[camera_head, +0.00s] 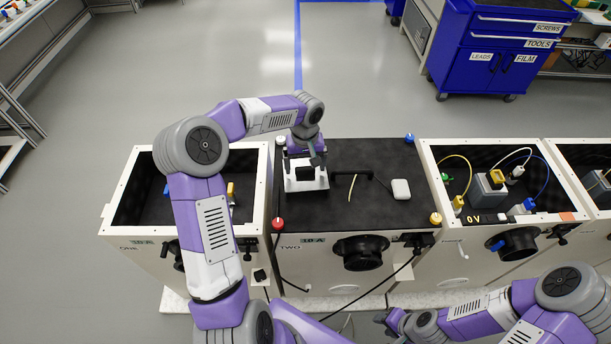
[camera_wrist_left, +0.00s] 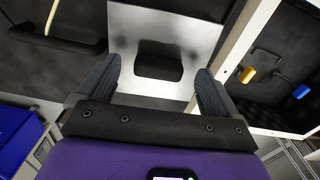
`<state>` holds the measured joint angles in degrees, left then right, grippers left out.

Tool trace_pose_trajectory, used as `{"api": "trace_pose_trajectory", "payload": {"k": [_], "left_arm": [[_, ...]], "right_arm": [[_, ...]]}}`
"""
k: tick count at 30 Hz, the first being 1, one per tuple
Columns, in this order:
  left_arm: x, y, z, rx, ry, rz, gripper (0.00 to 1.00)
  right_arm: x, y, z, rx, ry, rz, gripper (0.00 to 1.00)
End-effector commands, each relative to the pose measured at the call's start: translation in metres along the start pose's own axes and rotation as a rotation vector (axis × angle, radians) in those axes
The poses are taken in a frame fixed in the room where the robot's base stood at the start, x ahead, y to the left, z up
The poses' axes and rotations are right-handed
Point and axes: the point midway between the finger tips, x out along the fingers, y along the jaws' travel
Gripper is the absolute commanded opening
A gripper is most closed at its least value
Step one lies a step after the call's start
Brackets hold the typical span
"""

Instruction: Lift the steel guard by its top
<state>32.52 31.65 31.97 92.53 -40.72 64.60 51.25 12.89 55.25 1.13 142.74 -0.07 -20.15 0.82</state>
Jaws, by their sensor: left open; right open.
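The steel guard (camera_head: 292,184) is a bright metal piece on the black top of the middle cabinet, with a dark opening or block in its middle. In the left wrist view the steel guard (camera_wrist_left: 128,28) lies ahead between the fingers, its dark slot near the fingertips. My left gripper (camera_head: 304,156) is open above the far side of the guard. The left wrist view also shows the open left gripper (camera_wrist_left: 158,74), with nothing held; contact cannot be told. My right gripper (camera_head: 386,319) is low at the front, away from the guard.
A black bar handle (camera_head: 352,175), a pale strip (camera_head: 351,189) and a white box (camera_head: 401,189) are right of the guard. Open cabinets stand on both sides, the left one with a white rim (camera_head: 128,180). A red knob (camera_head: 278,224) is at the front-left corner.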

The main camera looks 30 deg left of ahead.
Motion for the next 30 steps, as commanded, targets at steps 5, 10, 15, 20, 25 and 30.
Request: {"api": "trace_pose_trajectory", "payload": {"k": [5, 10, 15, 20, 25, 30], "left_arm": [[0.0199, 0.0004, 0.0009, 0.002, 0.0, -0.001, 0.94], [0.0188, 0.0005, 0.0007, 0.002, 0.001, -0.001, 0.94], [0.0186, 0.0005, 0.0007, 0.002, 0.001, -0.001, 0.69], [0.0186, 0.0005, 0.0007, 0.002, 0.001, -0.001, 0.45], [0.0183, 0.0006, 0.0006, 0.002, 0.001, -0.001, 0.28], [0.0167, 0.0006, 0.0006, 0.002, 0.002, -0.001, 0.28]], "right_arm": [[0.0054, 0.0019, -0.0005, 0.0, 0.001, 0.0, 0.43], [0.0046, 0.0016, -0.0005, 0.0, 0.001, 0.0, 0.43], [0.0046, 0.0016, -0.0005, 0.0, 0.001, 0.0, 0.43], [0.0046, 0.0016, -0.0005, 0.0, 0.001, 0.0, 0.43], [0.0046, 0.0016, -0.0005, 0.0, 0.001, 0.0, 0.43], [0.0041, 0.0014, -0.0004, 0.0, 0.001, 0.0, 0.43]]}}
